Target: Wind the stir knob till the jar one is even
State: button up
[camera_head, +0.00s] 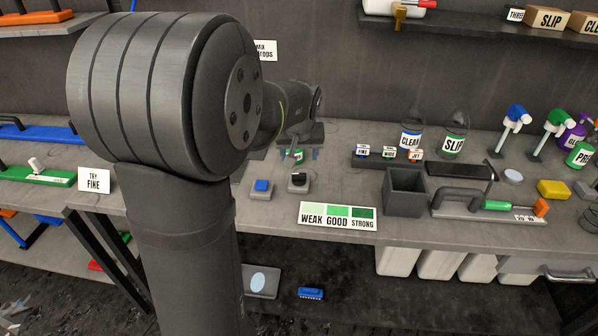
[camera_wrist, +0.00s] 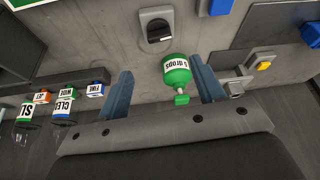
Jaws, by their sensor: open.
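The likely stir knob, a black dial on a grey block (camera_head: 298,184), sits on the bench in the head view; it shows in the wrist view at the top (camera_wrist: 157,30). My gripper (camera_head: 298,153) is open above the bench behind the knob and is not touching it. In the wrist view a green bottle with a label reading "drops" (camera_wrist: 176,68) shows between my spread blue-grey fingers (camera_wrist: 163,88); I cannot tell whether they touch it. I cannot make out the mixing jar; my arm hides part of the bench.
A blue button (camera_head: 262,186) is left of the knob. A WEAK/GOOD/STRONG card (camera_head: 337,216) lies in front. To the right are an open grey bin (camera_head: 405,192), small labelled bottles (camera_head: 389,152) and CLEAR (camera_head: 410,141) and SLIP (camera_head: 454,144) bottles.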

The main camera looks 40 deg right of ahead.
aim_at(299, 174)
jog(key=x, duration=1.1)
jog(key=c, duration=1)
